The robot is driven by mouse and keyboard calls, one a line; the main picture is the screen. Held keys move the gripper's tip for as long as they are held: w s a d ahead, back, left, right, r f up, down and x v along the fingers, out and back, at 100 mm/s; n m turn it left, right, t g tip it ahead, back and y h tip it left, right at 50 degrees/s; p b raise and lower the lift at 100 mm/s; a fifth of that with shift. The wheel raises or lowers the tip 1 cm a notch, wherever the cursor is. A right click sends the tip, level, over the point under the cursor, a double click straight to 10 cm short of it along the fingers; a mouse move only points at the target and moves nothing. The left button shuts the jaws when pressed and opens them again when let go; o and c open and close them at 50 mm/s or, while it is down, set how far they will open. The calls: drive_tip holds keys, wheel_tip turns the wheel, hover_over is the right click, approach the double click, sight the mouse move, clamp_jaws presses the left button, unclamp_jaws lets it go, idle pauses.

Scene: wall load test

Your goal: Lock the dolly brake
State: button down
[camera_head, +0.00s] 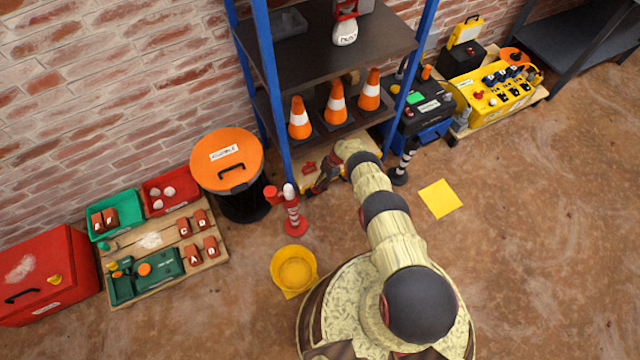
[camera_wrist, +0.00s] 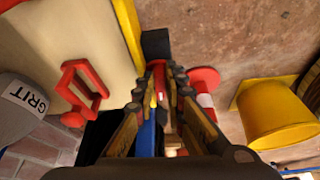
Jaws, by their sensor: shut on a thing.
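The dolly shows in the head view as a light board (camera_head: 309,158) low under the blue-posted shelf, partly hidden by my arm. In the wrist view its cream deck (camera_wrist: 60,38) fills the upper left, with a yellow edge (camera_wrist: 127,28) and a dark block, perhaps a wheel, at its corner. A red handle-like part (camera_wrist: 82,88) lies on the deck. My gripper (camera_wrist: 160,78) is beside the deck's corner, its fingers closed on a narrow red part (camera_wrist: 158,72), seemingly the brake lever. My gripper also shows in the head view (camera_head: 318,187). The fingers hide most of the red part.
A red-and-white post (camera_head: 292,212) stands close by, also in the wrist view (camera_wrist: 204,88). A yellow bucket (camera_head: 295,270) is nearer. An orange-lidded bin (camera_head: 227,160) stands left, traffic cones (camera_head: 336,100) on the shelf. A grey GRIT bag (camera_wrist: 22,105) is at left. Open floor lies right.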

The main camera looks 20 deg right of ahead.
drive_tip(key=c, duration=1.8)
unclamp_jaws()
drive_tip(key=shift+c, duration=0.2)
drive_tip(key=v, duration=0.7)
drive_tip(key=shift+r, duration=0.2)
drive_tip(key=shift+o, duration=0.5)
drive_tip(key=shift+d, duration=0.1)
